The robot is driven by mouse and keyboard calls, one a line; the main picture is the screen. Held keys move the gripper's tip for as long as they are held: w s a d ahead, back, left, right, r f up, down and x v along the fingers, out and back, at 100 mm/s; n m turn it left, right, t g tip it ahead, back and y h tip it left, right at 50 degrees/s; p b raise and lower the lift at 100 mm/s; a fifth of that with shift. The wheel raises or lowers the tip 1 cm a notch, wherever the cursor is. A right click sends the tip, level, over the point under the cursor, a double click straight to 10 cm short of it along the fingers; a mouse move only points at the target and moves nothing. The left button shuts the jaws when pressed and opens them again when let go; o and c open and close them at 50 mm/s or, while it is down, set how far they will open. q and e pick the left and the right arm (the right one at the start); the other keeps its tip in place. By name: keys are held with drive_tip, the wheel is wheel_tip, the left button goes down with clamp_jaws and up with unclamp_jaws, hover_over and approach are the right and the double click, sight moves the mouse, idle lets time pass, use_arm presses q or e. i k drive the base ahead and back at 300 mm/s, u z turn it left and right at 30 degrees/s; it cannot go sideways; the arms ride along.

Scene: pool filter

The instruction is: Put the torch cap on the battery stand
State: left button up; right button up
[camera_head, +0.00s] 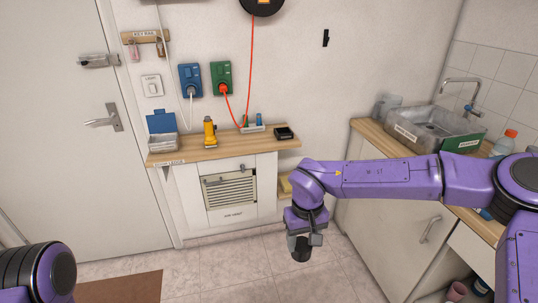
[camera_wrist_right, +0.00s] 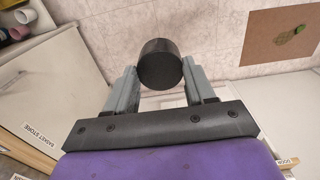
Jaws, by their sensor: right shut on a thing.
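My right gripper (camera_head: 304,240) is shut on a black round cap (camera_wrist_right: 159,64), which looks like the torch cap. In the wrist view the cap sits between the two grey fingers. A yellow torch (camera_head: 209,132) stands upright on the wooden shelf. A small stand with blue and green pieces (camera_head: 252,124), likely the battery stand, is on the shelf to its right. My left gripper is out of view.
The shelf (camera_head: 230,148) also carries a blue-lidded box (camera_head: 163,143) and a black tray (camera_head: 284,133). Red and white cables hang to the sockets above it. A counter with a metal basin (camera_head: 432,125) stands at the right. The tiled floor ahead is clear.

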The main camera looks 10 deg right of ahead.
sight(261, 141)
drive_tip(key=z, duration=0.65)
drive_tip(key=i, duration=1.1)
drive_tip(key=u, duration=0.3)
